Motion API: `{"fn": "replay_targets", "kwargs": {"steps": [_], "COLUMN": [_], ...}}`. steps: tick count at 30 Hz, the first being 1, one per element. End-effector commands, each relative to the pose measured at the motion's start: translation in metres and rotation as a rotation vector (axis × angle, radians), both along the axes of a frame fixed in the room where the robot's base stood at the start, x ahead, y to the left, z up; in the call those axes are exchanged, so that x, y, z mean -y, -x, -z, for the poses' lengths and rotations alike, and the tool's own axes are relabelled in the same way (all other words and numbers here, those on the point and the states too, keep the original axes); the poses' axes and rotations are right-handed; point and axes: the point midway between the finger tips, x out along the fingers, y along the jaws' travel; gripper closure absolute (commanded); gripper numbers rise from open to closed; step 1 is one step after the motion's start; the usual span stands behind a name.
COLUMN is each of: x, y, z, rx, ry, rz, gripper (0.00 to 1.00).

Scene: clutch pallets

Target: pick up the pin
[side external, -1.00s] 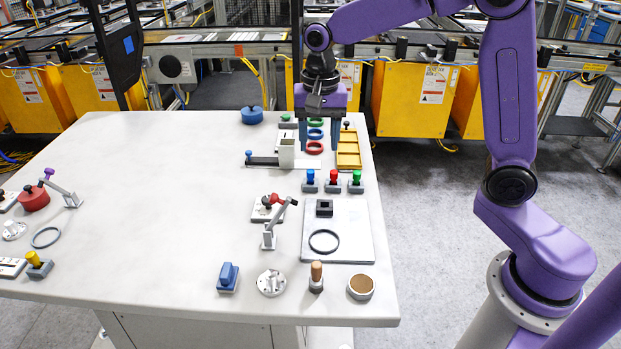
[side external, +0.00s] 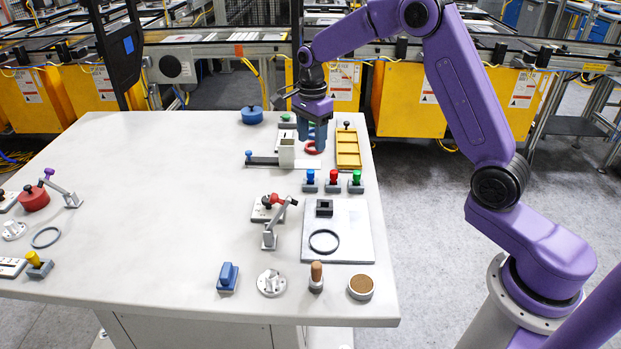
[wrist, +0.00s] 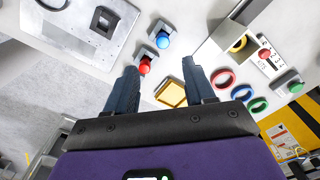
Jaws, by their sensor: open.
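Several upright pin-like pieces stand in dark blocks, and I cannot tell which one is the pin. A blue one (side external: 310,177), a red one (side external: 333,177) and a green one (side external: 355,178) form a row on the right half of the table. The blue (wrist: 162,40) and red (wrist: 146,66) ones also show in the wrist view; the green one does not show there. A brown-topped peg (side external: 316,271) stands near the front edge. My gripper (side external: 312,150) is open and empty, above the table behind the row. Its fingers (wrist: 160,68) point down, apart.
A yellow tray (side external: 348,135) lies right of my gripper. A grey plate (side external: 353,220) with a black ring lies in front of the row. The table's left-middle is clear.

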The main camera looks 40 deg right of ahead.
Motion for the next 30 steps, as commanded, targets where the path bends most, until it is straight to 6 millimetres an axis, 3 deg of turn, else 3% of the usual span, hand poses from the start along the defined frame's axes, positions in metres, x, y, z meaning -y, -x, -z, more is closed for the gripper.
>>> {"fn": "replay_targets", "kwargs": {"steps": [3,9,16,24,30], "x": [0.000,0.000,0.000,0.001,0.000], "y": [0.001,0.000,0.000,-0.004,-0.005], "z": [0.024,0.053,0.066,0.102,0.114], "rx": [-0.006,-0.002,-0.001,-0.003,0.000], "ry": [0.000,0.000,0.000,0.000,0.000], "rz": [-0.001,-0.002,-0.002,-0.001,-0.002], "gripper": [0.46,0.46,0.46,0.46,0.46]}}
